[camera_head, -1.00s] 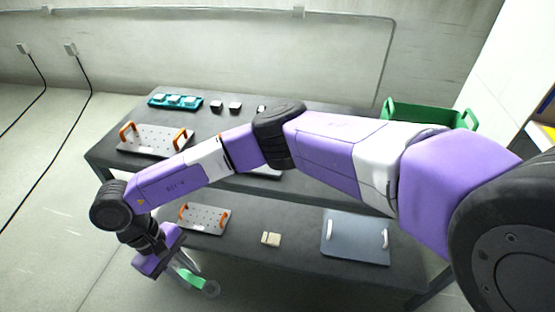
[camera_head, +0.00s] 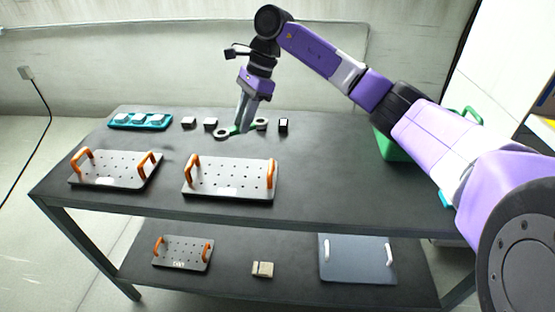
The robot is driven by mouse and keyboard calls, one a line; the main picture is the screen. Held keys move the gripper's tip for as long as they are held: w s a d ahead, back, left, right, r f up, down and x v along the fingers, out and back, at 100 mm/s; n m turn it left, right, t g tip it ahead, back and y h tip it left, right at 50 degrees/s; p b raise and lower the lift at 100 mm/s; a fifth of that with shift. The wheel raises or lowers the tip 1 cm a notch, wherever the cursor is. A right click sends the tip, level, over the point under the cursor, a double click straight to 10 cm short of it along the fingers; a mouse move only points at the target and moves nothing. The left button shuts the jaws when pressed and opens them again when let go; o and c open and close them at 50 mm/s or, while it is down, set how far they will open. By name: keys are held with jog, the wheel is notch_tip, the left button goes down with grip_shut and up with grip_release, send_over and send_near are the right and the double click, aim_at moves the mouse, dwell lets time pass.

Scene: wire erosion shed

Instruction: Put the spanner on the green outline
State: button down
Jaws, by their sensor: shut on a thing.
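The spanner (camera_head: 222,133) has grey ring-like ends and a green middle. My gripper (camera_head: 241,126) is shut on its middle and points down, with the spanner over the back part of the dark table top. I cannot tell whether the spanner touches the table. The jaws hide part of its middle. I cannot make out a green outline in this view.
Two grey perforated plates with orange handles, a left one (camera_head: 112,172) and a middle one (camera_head: 230,180), lie in front. A teal tray (camera_head: 152,126) and small blocks (camera_head: 189,122) stand behind. A green crate (camera_head: 392,147) is right. The table's centre right is clear.

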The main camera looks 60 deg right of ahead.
aim_at(275, 157)
jog(key=s+d+r+m+t+h+b, duration=0.1)
jog(key=s+d+r+m, duration=0.15)
jog(key=d, duration=0.25)
jog(key=s+d+r+m+t+h+b, duration=0.1)
jog(key=s+d+r+m, duration=0.15)
jog(key=d+m, duration=0.2)
jog(key=f, duration=0.6)
jog(key=f+p, duration=0.1)
jog(key=f, duration=1.3)
jog(key=shift+s+d+p, duration=0.2)
jog(key=shift+d+p, duration=0.15)
jog(key=shift+d, duration=0.05)
jog(key=shift+f, duration=0.1)
jog(key=c, duration=1.5)
grip_release()
jog(key=v, duration=1.2)
jog(key=shift+r+b, duration=0.25)
jog(key=shift+b, duration=0.15)
